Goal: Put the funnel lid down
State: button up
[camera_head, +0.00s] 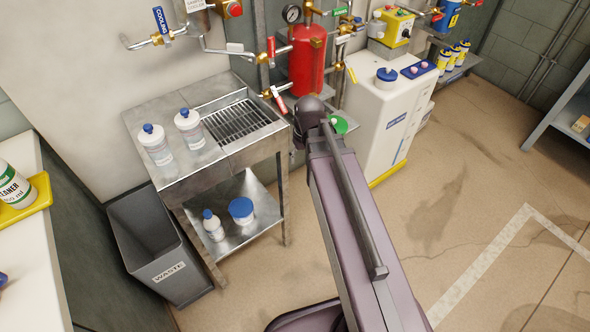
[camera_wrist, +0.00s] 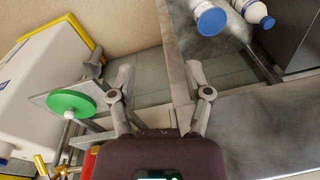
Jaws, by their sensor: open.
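My gripper (camera_wrist: 157,76) is open in the wrist view, with its two fingers spread and nothing between them. In the head view it is hidden behind my arm. A green round disc (camera_wrist: 72,104) with a pale stem or knob shows left of the fingers in the wrist view, apart from them. It may be the funnel lid, but I cannot tell for sure. In the head view the disc (camera_head: 341,124) is partly hidden by my arm, right of the metal stand. A blue round cap (camera_head: 387,75) sits on the white tank (camera_head: 385,115).
The metal stand (camera_head: 165,101) holds two white bottles (camera_head: 188,125) beside a grate (camera_head: 236,121). More containers stand on its lower shelf (camera_head: 262,209). A grey waste bin (camera_head: 150,245) is at its left. Pipes and a red cylinder (camera_head: 307,60) are behind. Floor is clear at right.

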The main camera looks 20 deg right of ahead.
jog(key=shift+m+g+h, duration=0.3)
jog(key=shift+m+h, duration=0.2)
jog(key=shift+m, duration=0.2)
jog(key=s+a, duration=0.1)
jog(key=s, duration=0.1)
jog(key=s+a, duration=0.2)
jog(key=shift+s+a, duration=0.15)
jog(key=shift+s, duration=0.2)
notch_tip(320, 180, up, 15)
jog(key=p, duration=1.5)
jog(key=shift+r, duration=0.2)
jog(key=shift+c, duration=0.8)
